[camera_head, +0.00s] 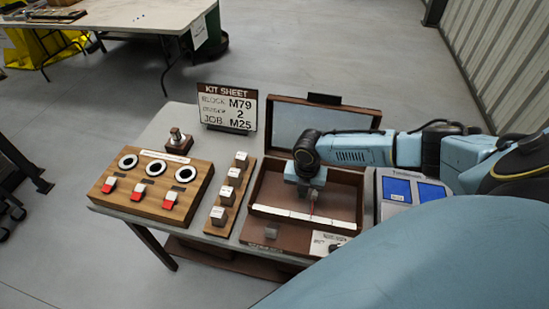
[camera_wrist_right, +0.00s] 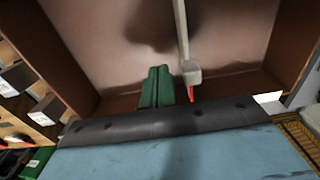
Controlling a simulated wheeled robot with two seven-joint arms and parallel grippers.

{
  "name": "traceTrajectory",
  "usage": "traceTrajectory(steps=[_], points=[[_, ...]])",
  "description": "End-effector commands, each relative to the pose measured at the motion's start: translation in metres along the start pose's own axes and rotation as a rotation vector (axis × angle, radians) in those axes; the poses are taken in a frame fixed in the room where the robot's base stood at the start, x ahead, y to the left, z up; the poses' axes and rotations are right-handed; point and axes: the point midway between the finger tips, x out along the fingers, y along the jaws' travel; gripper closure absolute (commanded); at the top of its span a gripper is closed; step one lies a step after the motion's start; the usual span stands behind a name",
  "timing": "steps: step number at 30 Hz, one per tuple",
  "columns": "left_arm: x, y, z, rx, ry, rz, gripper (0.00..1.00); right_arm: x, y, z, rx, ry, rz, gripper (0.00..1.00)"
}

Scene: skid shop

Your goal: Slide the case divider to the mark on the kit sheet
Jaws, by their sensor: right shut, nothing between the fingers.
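The kit sheet (camera_head: 228,107) stands upright at the back of the table; its middle line shows a 2. The open brown case (camera_head: 258,187) lies in front of its raised lid, with a white strip (camera_head: 290,214) along its near edge. The case divider (camera_wrist_right: 182,40) is a pale bar with a red pointer at its end in the right wrist view; in the head view my gripper mostly hides it. My right gripper (camera_wrist_right: 157,88) is shut and empty, its green fingers just beside the divider. I cannot tell whether they touch. My left gripper is out of view.
A wooden box (camera_head: 150,185) with round dials and red switches stands left on the table. A rack (camera_head: 228,198) with several metal blocks stands between it and the case. A device with blue screens (camera_head: 410,190) is to the right of the case.

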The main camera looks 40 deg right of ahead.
Motion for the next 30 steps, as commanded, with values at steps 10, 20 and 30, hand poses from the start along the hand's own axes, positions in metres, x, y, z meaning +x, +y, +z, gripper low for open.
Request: traceTrajectory(steps=[10,20,30], points=[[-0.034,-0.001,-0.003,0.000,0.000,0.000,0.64,-0.036,0.000,0.000,0.000,0.000,0.000,1.00],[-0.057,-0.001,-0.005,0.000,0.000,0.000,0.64,-0.067,0.000,0.000,0.000,0.000,0.000,1.00],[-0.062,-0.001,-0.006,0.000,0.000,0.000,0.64,-0.079,0.000,0.000,0.001,0.000,0.000,1.00]])
